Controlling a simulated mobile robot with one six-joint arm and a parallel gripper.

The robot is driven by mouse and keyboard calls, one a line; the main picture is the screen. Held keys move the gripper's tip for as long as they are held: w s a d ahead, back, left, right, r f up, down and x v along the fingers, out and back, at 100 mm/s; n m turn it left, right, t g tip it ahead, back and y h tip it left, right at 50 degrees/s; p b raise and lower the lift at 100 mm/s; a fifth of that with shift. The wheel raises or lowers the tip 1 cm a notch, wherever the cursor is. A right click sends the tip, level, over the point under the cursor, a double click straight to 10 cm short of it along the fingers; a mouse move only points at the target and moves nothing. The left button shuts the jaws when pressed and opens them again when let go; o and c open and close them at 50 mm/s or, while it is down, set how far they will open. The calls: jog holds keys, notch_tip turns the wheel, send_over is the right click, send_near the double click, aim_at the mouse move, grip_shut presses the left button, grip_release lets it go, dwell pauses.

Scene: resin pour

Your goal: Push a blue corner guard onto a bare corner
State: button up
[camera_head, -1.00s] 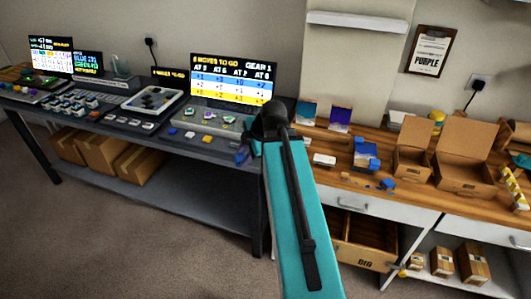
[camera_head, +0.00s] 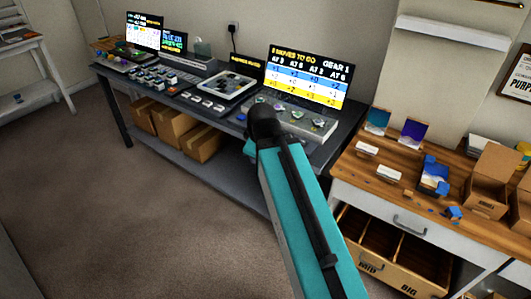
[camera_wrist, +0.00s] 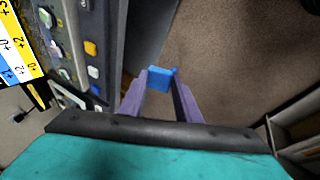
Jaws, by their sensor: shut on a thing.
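My gripper (camera_wrist: 159,78) has purple fingers shut on a small blue corner guard (camera_wrist: 159,76), held out over open floor past the grey desk's edge in the wrist view. On the wooden counter at the right stands a dark piece with blue guards on some corners (camera_head: 434,175). Which of its corners are bare is too small to tell. More small blue pieces (camera_head: 453,213) lie near it. My gripper is well left of them.
The grey desk (camera_head: 318,158) with screens and trays runs along the wall. The wooden counter (camera_head: 372,187) holds white blocks (camera_head: 388,173), cards and an open cardboard box (camera_head: 492,182). Carpet in front is clear.

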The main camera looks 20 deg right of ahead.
jog(key=shift+s+a+r+m+h, duration=0.2)
jog(key=shift+a+m+h, duration=0.2)
jog(key=shift+m, duration=0.4)
jog(key=shift+s+d+r+m+g+h, duration=0.3)
jog(key=shift+d+m+g+h, duration=0.2)
jog(key=shift+m, duration=0.95)
jog(key=shift+s+d+r+m+g+h, duration=0.15)
jog(key=shift+s+d+m+g+h, duration=0.35)
jog(key=shift+m, duration=0.9)
jog(key=shift+s+d+r+m+g+h, duration=0.3)
jog(key=shift+m+h, duration=0.3)
jog(key=shift+m, duration=0.85)
jog(key=shift+f, duration=0.1)
